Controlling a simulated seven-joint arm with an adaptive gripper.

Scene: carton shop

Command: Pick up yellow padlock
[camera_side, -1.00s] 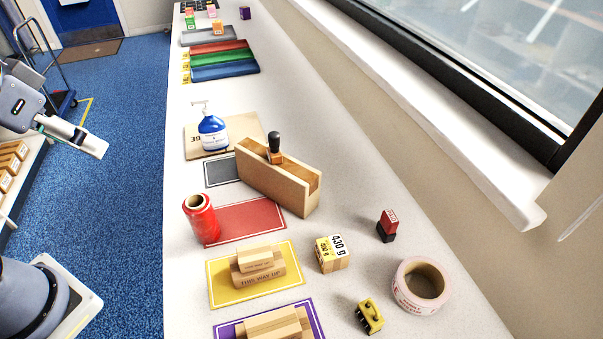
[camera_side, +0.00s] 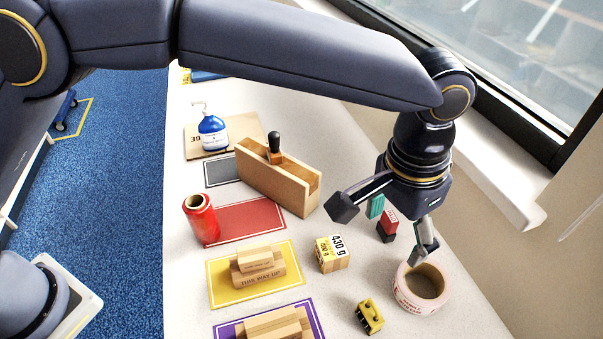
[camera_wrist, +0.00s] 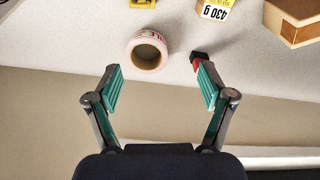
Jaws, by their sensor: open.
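The yellow padlock (camera_side: 369,316), a small yellow block with black parts, lies on the white bench near the front edge of the side view. In the wrist view only part of the yellow padlock (camera_wrist: 143,3) shows at the top edge. My gripper (camera_side: 382,230) is open and empty, above the bench and further back than the padlock. In the wrist view the fingers of my gripper (camera_wrist: 158,75) are spread wide, with nothing between them.
A tape roll (camera_side: 423,287) stands right of the padlock. A red-and-black block (camera_side: 388,226) is close to my gripper. A carton-coloured 430 g block (camera_side: 332,254) sits to the left. A wooden holder (camera_side: 280,180) and the window wall lie beyond. Bare bench surrounds the padlock.

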